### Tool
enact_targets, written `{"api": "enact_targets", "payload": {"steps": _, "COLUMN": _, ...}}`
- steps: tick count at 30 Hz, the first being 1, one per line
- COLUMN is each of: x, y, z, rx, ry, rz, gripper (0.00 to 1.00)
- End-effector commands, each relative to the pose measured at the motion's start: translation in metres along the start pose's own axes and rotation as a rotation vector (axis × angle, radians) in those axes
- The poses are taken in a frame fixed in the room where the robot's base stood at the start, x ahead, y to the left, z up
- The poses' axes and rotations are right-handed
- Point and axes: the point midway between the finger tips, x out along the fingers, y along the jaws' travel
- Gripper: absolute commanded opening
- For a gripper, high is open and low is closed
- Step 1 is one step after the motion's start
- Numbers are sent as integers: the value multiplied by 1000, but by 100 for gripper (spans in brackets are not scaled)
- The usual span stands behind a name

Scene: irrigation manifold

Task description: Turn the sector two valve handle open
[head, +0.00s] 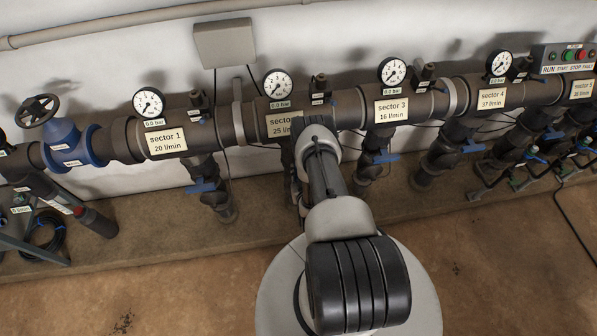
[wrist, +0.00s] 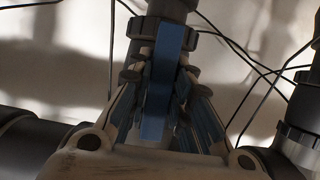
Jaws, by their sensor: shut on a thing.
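The sector two valve handle (wrist: 161,85) is a blue bar in the wrist view, running up the picture between the fingers of my gripper (wrist: 161,72). My gripper is shut on it, with a finger on each side. Above and behind it, a dark vertical pipe with a collar (wrist: 172,22) rises. In the head view my arm hides the gripper, the handle and part of the sector 2 sign (head: 281,125). The gauge above the sign (head: 278,84) is marked 0.0 bar.
The thick main pipe (head: 232,127) crosses the wall. A control box (head: 567,58) is far right. Thin cables (wrist: 247,62) hang behind the gripper. The floor in front is mostly clear.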

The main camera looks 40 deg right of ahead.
Motion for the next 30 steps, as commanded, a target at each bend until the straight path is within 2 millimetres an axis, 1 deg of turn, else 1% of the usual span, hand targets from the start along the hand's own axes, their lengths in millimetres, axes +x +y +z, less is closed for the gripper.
{"api": "enact_targets", "payload": {"steps": 14, "x": 0, "y": 0, "z": 1, "rx": 11, "ry": -1, "rz": -6, "gripper": 0}}
{"api": "enact_targets", "payload": {"steps": 15, "x": 0, "y": 0, "z": 1, "rx": 11, "ry": -1, "rz": -6, "gripper": 22}}
{"api": "enact_targets", "payload": {"steps": 23, "x": 0, "y": 0, "z": 0, "rx": 11, "ry": 0, "rz": -5, "gripper": 38}}
{"api": "enact_targets", "payload": {"steps": 30, "x": 0, "y": 0, "z": 0, "rx": 11, "ry": 0, "rz": -5, "gripper": 38}}
